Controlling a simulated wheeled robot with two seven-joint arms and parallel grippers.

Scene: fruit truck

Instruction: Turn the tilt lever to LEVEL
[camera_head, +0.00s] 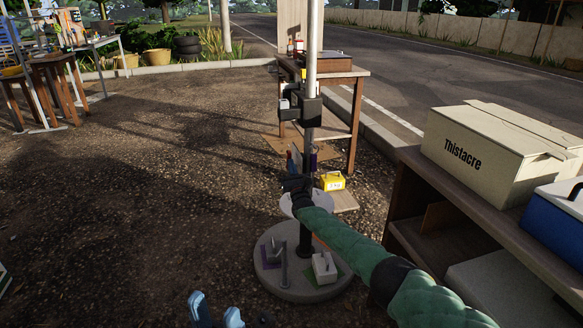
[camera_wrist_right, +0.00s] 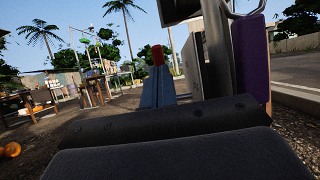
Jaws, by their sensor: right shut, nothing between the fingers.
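My right gripper (camera_wrist_right: 157,92) has its blue fingers together with nothing between them. A small red tip (camera_wrist_right: 157,55) shows just beyond the fingertips in the right wrist view; it may be the tilt lever's end, and I cannot tell whether it touches them. A dark post or plate (camera_wrist_right: 215,55) stands just to the right of the fingers. No lever marking LEVEL is readable. My left gripper (camera_head: 214,308) is low at the bottom edge, its blue fingers apart and empty.
The pole rises from a round grey base (camera_head: 270,275) carrying small blocks. Behind it stand a wooden table (camera_head: 345,75) and a yellow box (camera_head: 332,181). A shelf with a Thistacre box (camera_head: 480,145) is at the right.

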